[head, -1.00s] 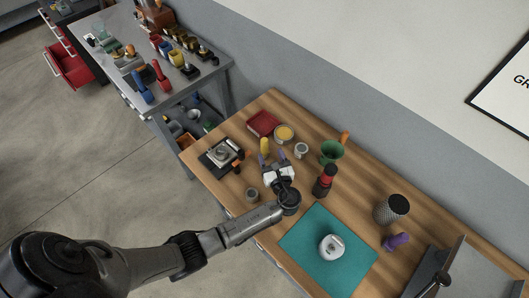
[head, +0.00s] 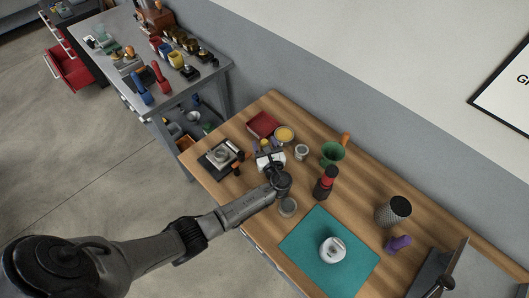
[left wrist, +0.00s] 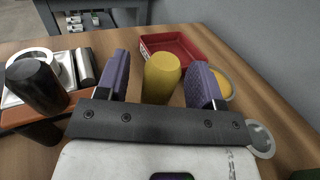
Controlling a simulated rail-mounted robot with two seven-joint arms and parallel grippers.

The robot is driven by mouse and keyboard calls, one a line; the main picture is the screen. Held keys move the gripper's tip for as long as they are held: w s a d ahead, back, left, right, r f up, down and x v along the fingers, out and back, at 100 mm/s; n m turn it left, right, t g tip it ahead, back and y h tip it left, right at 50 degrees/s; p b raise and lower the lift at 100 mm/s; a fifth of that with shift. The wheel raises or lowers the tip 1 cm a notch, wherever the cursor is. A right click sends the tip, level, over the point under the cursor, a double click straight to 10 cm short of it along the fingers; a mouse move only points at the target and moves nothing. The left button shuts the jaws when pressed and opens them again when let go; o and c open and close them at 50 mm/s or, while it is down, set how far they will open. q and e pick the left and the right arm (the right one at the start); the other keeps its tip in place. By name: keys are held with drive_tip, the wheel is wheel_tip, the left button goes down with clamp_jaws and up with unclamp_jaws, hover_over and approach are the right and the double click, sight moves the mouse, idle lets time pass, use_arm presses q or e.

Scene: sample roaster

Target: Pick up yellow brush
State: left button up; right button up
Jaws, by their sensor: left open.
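The yellow brush (head: 265,143) stands on the wooden bench near its back left. Only its rounded yellow upper part shows clearly in the left wrist view (left wrist: 162,78). My left gripper (left wrist: 160,72) is open, with one purple-padded finger on each side of the brush. A gap shows on both sides in the wrist view, and I see no grip on it. In the head view the left gripper (head: 266,148) partly covers the brush, whose lower part is hidden.
A red tray (head: 262,124) and a yellow-filled round tin (head: 285,134) stand behind the brush. A scale (head: 217,157) and a dark cylinder (left wrist: 37,84) are at the left. A small cup (head: 302,152) stands to the right.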

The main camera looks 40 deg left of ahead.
use_arm(q)
drive_tip(key=shift+c, duration=0.3)
drive_tip(key=c, duration=0.9)
drive_tip(key=shift+c, duration=0.2)
wheel_tip(320, 180, up, 8)
drive_tip(key=shift+r+p, duration=0.25)
drive_tip(key=shift+p, duration=0.8)
drive_tip(key=shift+r, duration=0.8)
